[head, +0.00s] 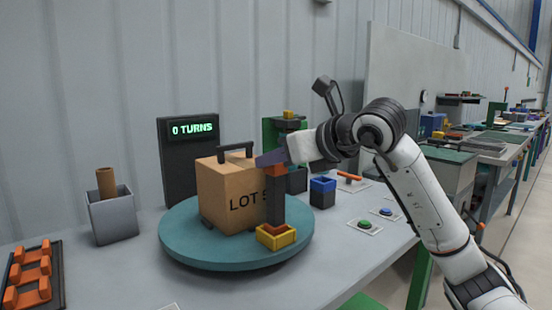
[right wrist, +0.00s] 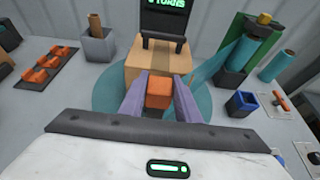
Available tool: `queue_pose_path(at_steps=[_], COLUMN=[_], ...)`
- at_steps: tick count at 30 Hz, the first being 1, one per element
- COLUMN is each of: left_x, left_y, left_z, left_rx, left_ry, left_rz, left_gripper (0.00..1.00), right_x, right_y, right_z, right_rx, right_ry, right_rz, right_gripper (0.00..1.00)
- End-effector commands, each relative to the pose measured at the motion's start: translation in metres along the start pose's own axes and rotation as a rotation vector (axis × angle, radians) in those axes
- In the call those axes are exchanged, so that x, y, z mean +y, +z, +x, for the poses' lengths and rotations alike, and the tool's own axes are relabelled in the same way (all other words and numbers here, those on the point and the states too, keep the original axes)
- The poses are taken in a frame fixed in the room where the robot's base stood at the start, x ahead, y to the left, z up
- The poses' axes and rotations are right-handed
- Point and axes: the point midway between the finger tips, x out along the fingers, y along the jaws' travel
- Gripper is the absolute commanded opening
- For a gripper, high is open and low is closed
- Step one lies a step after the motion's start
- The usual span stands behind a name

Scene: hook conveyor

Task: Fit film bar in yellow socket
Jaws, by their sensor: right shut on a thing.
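The film bar (head: 275,203) is a dark upright bar with an orange top. My right gripper (head: 272,160) is shut on its orange top, which shows between the purple fingers in the right wrist view (right wrist: 159,94). The yellow socket (head: 276,237) sits on the front edge of the teal turntable (head: 200,255). The bar's lower end is at the socket's opening; I cannot tell how deep it sits. The cardboard box (head: 225,192) stands on the turntable just left of the bar. The socket is hidden in the right wrist view. My left gripper is not in view.
A blue-rimmed dark socket (head: 322,193) stands right of the turntable, with green (head: 364,223) and blue (head: 387,211) buttons nearby. A green stand (head: 269,132) and a display reading "0 TURNS" (head: 190,130) stand behind. A grey bin (head: 112,217) and orange rack (head: 31,277) are left.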

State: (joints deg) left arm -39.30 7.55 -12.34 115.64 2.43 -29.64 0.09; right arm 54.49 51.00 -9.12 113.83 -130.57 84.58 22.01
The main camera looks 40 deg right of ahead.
Motion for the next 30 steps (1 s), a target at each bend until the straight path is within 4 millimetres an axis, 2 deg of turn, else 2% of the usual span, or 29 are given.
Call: queue_pose_path(at_steps=[11, 12, 15, 26, 28, 30], left_x=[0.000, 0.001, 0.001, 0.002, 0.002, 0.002], left_y=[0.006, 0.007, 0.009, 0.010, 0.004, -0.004], left_z=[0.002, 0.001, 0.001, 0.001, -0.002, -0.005], left_rx=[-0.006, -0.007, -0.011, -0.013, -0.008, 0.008], left_ry=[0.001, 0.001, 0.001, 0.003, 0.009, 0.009], left_rz=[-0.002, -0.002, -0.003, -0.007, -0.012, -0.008], left_gripper=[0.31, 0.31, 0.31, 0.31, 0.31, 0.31], right_x=[0.000, 0.000, 0.000, 0.000, 0.000, -0.001], right_y=[-0.004, -0.004, -0.004, -0.005, -0.005, -0.004], right_z=[0.001, 0.001, 0.001, 0.002, 0.001, -0.012], right_rx=[-0.002, -0.002, -0.002, 0.002, 0.001, -0.001], right_ry=[0.000, 0.000, 0.000, 0.000, -0.001, -0.004], right_rz=[0.000, 0.000, 0.000, 0.000, 0.000, -0.003], right_gripper=[0.00, 0.33, 0.50, 0.51, 0.51, 0.51])
